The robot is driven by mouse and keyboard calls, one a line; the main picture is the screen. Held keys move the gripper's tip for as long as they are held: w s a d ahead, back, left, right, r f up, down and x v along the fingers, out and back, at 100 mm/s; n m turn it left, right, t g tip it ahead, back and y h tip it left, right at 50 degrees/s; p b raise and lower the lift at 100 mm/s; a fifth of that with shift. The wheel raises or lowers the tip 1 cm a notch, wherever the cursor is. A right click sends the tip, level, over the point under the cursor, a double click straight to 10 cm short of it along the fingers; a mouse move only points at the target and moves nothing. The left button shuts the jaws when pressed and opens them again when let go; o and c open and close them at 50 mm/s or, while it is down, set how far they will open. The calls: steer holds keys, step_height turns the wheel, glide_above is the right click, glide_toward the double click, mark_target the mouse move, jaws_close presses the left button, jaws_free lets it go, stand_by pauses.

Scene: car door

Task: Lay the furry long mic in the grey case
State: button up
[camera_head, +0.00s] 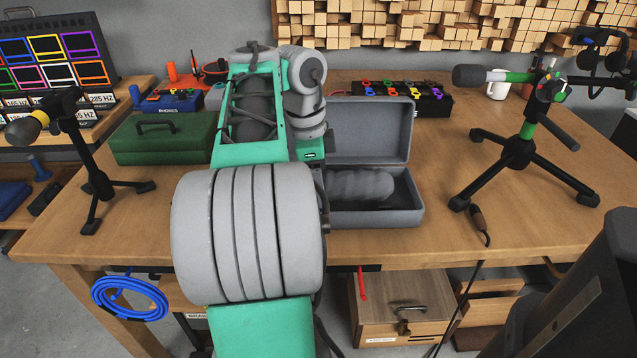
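The open grey case (408,208) sits on the wooden table, right of my arm, with its lid raised at the back. A grey, bumpy, long rounded thing, which looks like the furry long mic (362,184), lies roughly level within the case's opening. Its left end is hidden behind my arm, and I cannot tell whether it rests on the case floor. My gripper is hidden behind my own teal and grey arm links, so I cannot see whether it touches the mic.
A closed green case (150,150) stands to the left. A tripod mic stand (518,150) stands to the right and a smaller mic stand (95,180) to the left. A black box with coloured plugs (405,98) is behind the case.

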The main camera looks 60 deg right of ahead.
steer(key=shift+r, duration=0.1)
steer(key=o, duration=1.6)
steer(key=shift+o, duration=0.2)
steer(key=r+p, duration=0.4)
steer(key=r, duration=0.1)
steer(key=w+r+p, duration=0.1)
steer(key=r+p, duration=0.1)
steer(key=p, duration=0.1)
steer(key=shift+a+r, duration=0.25)
steer(key=shift+r, duration=0.1)
